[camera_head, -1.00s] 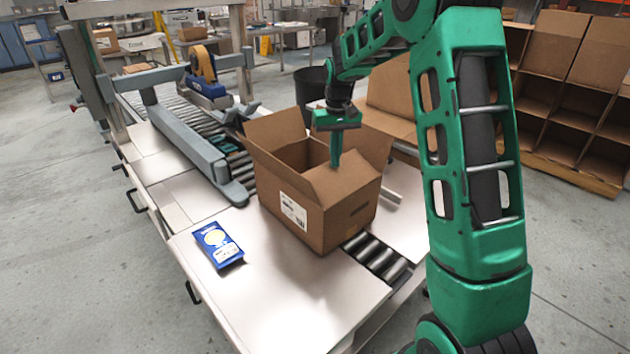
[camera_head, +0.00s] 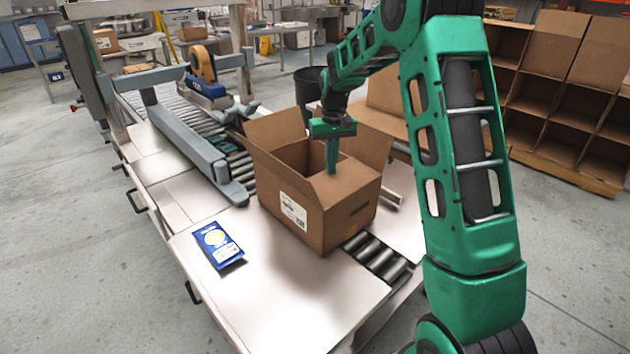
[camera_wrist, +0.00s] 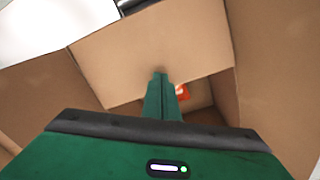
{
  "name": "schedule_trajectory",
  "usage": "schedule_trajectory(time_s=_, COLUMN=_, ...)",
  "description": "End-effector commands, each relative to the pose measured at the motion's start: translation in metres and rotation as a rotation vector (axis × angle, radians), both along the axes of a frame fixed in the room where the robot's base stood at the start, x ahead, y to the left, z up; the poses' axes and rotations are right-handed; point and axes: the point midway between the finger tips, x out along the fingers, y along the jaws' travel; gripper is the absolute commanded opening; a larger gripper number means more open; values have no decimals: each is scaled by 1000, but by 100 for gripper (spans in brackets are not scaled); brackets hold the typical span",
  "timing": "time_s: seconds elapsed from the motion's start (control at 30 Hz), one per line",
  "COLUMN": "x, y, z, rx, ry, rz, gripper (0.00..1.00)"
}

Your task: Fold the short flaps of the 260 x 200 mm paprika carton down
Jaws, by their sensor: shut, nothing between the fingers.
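The paprika carton (camera_head: 318,218) stands upright on the bench with its top open and a white label on its front-left side. Its left flap (camera_head: 275,131) and back-right flap (camera_head: 366,149) stand up and lean outward. The near-right flap (camera_head: 345,183) slopes at the front. My gripper (camera_head: 331,172) points down over the opening, close to this flap's inner edge. In the wrist view my shut, empty fingers (camera_wrist: 160,76) end against or just above a flap (camera_wrist: 150,50); I cannot tell if they touch. A small red thing (camera_wrist: 182,91) shows inside the carton, mostly hidden.
A blue packet (camera_head: 217,245) lies on the metal bench at front left. Rollers (camera_head: 378,262) run beneath and past the carton. A grey guide rail (camera_head: 195,155) and a tape machine (camera_head: 205,80) stand at left. A carton rack (camera_head: 570,100) is at right.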

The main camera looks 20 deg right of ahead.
Motion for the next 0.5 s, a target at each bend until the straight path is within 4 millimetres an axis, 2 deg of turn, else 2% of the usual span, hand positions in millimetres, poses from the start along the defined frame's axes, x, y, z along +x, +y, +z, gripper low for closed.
schedule_trajectory(time_s=0.5, x=0, y=0, z=-9, rx=0, ry=0, rz=0, gripper=0)
